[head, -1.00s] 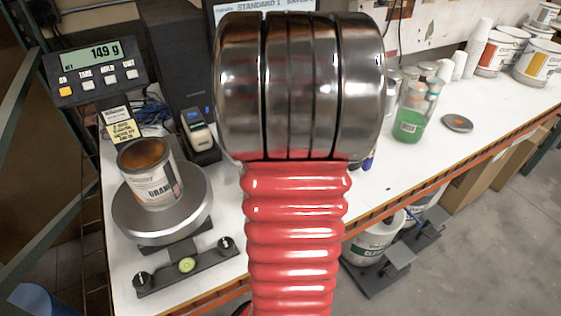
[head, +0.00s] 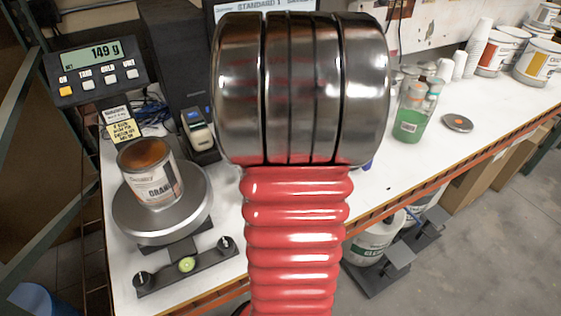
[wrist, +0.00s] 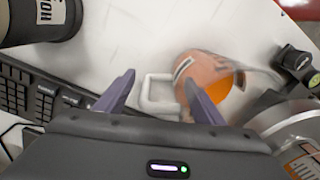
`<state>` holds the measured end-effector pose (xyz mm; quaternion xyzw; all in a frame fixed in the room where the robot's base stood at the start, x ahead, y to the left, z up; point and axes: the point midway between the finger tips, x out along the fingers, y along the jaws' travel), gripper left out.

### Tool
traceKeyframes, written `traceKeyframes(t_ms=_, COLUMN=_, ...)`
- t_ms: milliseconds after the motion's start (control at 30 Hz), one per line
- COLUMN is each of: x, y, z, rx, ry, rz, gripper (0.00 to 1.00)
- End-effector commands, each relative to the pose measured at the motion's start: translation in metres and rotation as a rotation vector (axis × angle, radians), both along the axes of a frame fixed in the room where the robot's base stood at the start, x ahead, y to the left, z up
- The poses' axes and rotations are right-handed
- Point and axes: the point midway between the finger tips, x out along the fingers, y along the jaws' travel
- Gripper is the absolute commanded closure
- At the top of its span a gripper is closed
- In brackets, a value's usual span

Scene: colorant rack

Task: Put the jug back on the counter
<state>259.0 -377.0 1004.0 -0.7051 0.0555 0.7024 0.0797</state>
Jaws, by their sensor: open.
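The jug (wrist: 190,66) shows in the wrist view, a blurred, clear-walled vessel with orange inside and a pale squared handle (wrist: 148,90). My gripper (wrist: 159,78) is open, with one finger on each side of the handle; I see no finger closed on it. The jug's body is just beyond the right finger, which covers part of it. It appears tilted in this view, and I cannot tell whether its base fully touches the counter. The white counter (wrist: 120,50) lies around it. In the head view my arm hides the jug and gripper; the counter (head: 430,165) shows there too.
A labelled can (head: 155,185) stands on the round scale (head: 125,220) at left, whose display (head: 95,53) reads 149 g. In the wrist view a keyboard (wrist: 30,95) is at left and a dark cylinder (wrist: 35,20) above it.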

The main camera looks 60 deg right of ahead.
Motion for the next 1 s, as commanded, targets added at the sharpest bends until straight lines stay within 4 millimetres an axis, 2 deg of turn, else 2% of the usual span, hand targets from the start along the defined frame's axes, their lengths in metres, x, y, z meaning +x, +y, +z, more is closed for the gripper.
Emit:
traceKeyframes(t_ms=400, x=0.0, y=-0.003, z=0.071, rx=-0.003, ry=-0.001, rz=0.0, gripper=0.38)
traceKeyframes(t_ms=600, x=0.0, y=-0.004, z=0.097, rx=-0.002, ry=-0.001, rz=0.0, gripper=0.38)
traceKeyframes(t_ms=767, x=-0.001, y=-0.003, z=0.105, rx=0.0, ry=0.0, rz=0.0, gripper=0.38)
traceKeyframes(t_ms=1000, x=-0.001, y=-0.003, z=0.106, rx=0.0, ry=0.0, rz=0.001, gripper=0.38)
